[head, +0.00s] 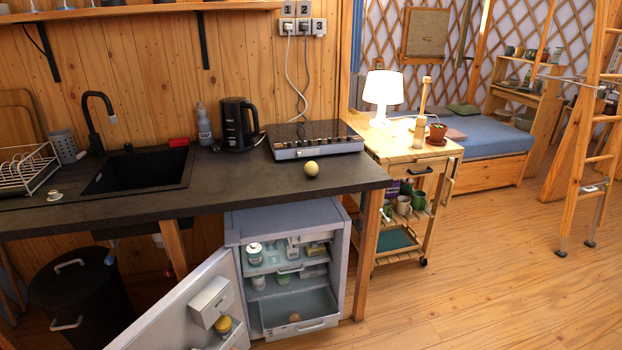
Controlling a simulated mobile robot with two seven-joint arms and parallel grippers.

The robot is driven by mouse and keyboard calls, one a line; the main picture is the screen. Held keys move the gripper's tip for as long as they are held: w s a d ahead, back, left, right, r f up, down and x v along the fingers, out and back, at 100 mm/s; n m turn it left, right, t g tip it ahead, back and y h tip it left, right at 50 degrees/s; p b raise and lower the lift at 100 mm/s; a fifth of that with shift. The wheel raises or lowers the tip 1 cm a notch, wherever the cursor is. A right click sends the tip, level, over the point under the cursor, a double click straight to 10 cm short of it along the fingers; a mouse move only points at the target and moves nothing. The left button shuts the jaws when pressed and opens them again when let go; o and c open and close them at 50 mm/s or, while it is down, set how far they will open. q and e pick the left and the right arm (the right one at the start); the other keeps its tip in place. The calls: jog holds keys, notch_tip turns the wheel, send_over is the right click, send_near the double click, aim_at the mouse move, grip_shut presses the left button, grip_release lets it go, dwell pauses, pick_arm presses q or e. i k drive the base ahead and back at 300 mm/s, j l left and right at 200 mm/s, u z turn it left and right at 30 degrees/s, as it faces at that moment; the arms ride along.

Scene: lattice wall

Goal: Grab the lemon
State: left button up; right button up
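A small, pale yellow, rounded thing (311,168) that looks like the lemon sits on the dark countertop (240,182), near its front right edge and just in front of the hob. It stands apart from other objects and nothing covers it. A small tan round thing (294,317) lies in the bottom drawer of the open fridge; I cannot tell what it is. Neither of my grippers shows in the head view.
The hob (315,140) and a black kettle (237,125) stand behind. The sink (138,170) is at left. The fridge door (190,310) hangs open below the counter. A wooden trolley (412,150) with a lit lamp (384,90) stands right; open floor lies beyond.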

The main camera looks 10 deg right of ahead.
aim_at(311, 168)
jog(key=i+l, duration=0.25)
jog(key=l, duration=0.15)
jog(key=i+l, duration=0.25)
jog(key=l, duration=0.15)
jog(key=i+l, duration=0.2)
jog(key=l, duration=0.15)
jog(key=i+l+u, duration=0.1)
jog(key=i+l, duration=0.15)
jog(key=l, duration=0.15)
jog(key=i+l, duration=0.25)
jog(key=l, duration=0.2)
